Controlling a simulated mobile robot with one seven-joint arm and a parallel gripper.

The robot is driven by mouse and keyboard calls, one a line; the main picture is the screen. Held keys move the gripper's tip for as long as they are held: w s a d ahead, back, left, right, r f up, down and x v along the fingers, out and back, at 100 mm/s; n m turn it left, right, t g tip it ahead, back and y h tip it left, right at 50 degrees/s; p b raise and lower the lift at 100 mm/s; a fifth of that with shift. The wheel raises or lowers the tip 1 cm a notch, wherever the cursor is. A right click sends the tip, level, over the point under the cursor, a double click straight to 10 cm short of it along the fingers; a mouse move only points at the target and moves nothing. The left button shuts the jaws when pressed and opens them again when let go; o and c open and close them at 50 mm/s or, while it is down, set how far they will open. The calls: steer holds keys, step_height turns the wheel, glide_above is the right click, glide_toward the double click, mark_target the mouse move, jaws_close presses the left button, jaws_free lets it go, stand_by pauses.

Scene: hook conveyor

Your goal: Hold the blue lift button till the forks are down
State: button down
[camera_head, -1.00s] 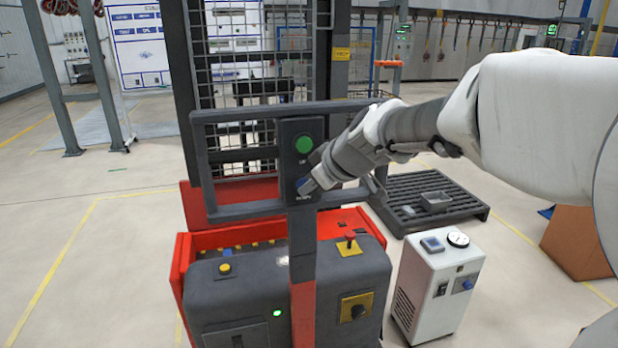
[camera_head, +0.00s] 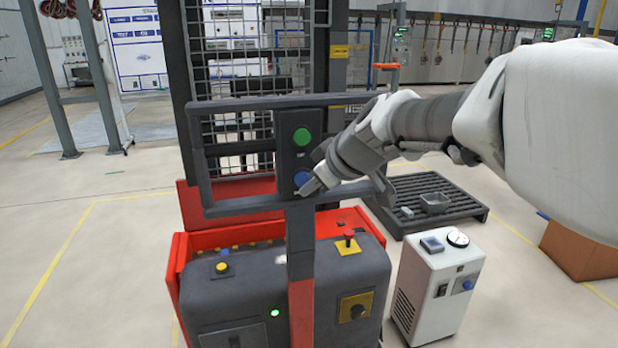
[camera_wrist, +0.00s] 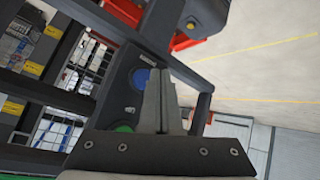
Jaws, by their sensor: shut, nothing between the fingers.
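The blue lift button (camera_head: 301,178) is on the dark control panel of the red and grey stacker (camera_head: 330,265), below a green button (camera_head: 302,137). My gripper (camera_head: 307,190) is shut and empty, its tip at the lower right edge of the blue button. In the wrist view the blue button (camera_wrist: 141,78) shows beside the closed fingertips (camera_wrist: 155,72), partly overlapped by them. I cannot tell whether the fingers touch the button or whether it is pressed in. The green button (camera_wrist: 124,128) is partly hidden at the finger base. The forks are not clearly visible behind the mast.
A grey guard rail (camera_head: 240,105) frames the panel. A red stop button (camera_head: 348,236) sits on the stacker. A white cabinet (camera_head: 435,290) stands at right, a dark pallet (camera_head: 475,207) behind it and a cardboard box (camera_head: 580,250) far right. The left floor is clear.

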steer(key=shift+s+d+r+b, duration=0.1)
steer(key=shift+s+d+b, duration=0.15)
steer(key=shift+s+b, duration=0.6)
steer(key=shift+s+d+b, duration=0.2)
steer(key=shift+s+b, duration=0.1)
steer(key=shift+s, duration=0.9)
steer(key=shift+w, duration=0.1)
steer(key=w+p, duration=0.1)
steer(key=p, duration=0.1)
steer(key=w+p, duration=0.1)
steer(key=p, duration=0.2)
steer(key=shift+a+r, duration=0.15)
steer(key=shift+a, duration=0.05)
